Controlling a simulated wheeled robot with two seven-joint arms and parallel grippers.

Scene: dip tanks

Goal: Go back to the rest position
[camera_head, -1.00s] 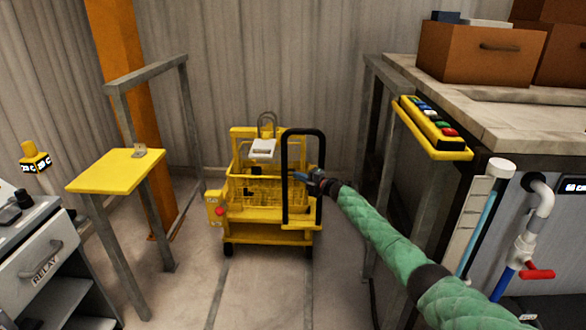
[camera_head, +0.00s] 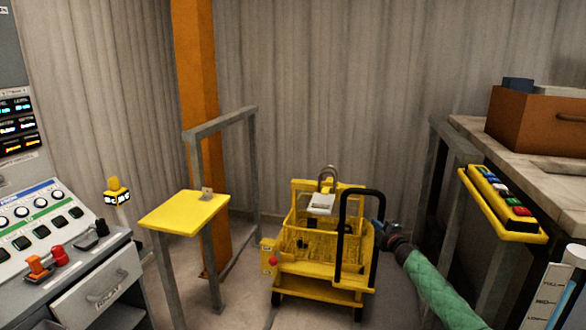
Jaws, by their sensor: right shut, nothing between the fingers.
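My right gripper (camera_head: 379,225) shows at the end of my green-sleeved right arm, which comes in from the lower right. It is shut and empty, beside the black handle (camera_head: 343,235) of the yellow cart. I cannot tell whether it touches the handle. The yellow cart (camera_head: 318,283) stands on the floor with a yellow basket (camera_head: 308,240) in it and a small white plate (camera_head: 321,205) at its top. My left gripper is not in view.
A yellow table (camera_head: 185,212) stands left of the cart by an orange post (camera_head: 196,90). A control console (camera_head: 40,230) is at far left. At right, a yellow button box (camera_head: 500,203) hangs by a bench with a brown drawer box (camera_head: 540,122).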

